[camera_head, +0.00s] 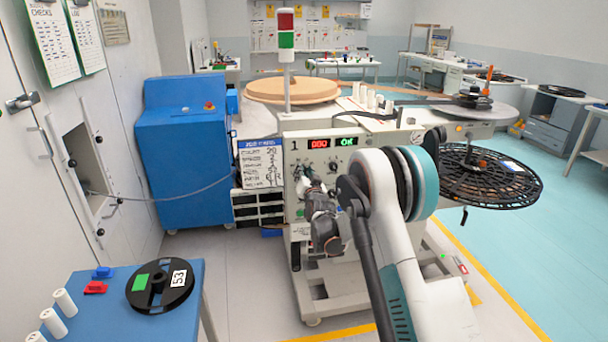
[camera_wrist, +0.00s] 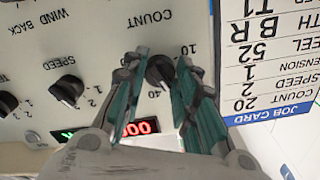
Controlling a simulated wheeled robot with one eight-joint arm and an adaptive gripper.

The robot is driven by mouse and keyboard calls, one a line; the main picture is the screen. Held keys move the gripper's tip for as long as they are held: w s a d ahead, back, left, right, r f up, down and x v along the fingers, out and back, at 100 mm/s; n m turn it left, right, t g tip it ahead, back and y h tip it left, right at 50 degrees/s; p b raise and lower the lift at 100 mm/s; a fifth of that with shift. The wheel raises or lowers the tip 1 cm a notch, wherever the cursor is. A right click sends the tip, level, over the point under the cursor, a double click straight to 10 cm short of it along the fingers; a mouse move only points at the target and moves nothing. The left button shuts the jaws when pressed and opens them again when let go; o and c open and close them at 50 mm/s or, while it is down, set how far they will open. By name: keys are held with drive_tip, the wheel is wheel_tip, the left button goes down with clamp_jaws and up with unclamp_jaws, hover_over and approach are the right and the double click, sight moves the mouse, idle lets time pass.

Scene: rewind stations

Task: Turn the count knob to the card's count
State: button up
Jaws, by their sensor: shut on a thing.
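The black count knob (camera_wrist: 160,70) is on the machine's pale panel (camera_wrist: 105,30) under the word COUNT, which looks upside down in the wrist view. Marks 10 and 40 show near it; other marks are covered. My gripper (camera_wrist: 161,75) has its teal fingers on both sides of the knob and is shut on it. The knob's pointer direction is hard to tell. The job card (camera_wrist: 286,62), also upside down, shows 20 in its top row. In the head view, my gripper (camera_head: 308,184) reaches the panel and hides the knob.
Speed knob (camera_wrist: 66,90) and another knob (camera_wrist: 7,103) sit on the same panel. The red display (camera_head: 318,143) reads 000, beside a green OK display (camera_head: 345,142). A blue table (camera_head: 95,320) with a black reel (camera_head: 160,287) stands at front left.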

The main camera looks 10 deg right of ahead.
drive_tip(key=shift+n, duration=0.3)
drive_tip(key=n, duration=0.7)
drive_tip(key=shift+n, duration=0.4)
idle(0.4)
drive_tip(key=o, duration=1.1)
drive_tip(key=shift+s, duration=0.1)
drive_tip(key=s, duration=1.1)
drive_tip(key=shift+s, duration=0.4)
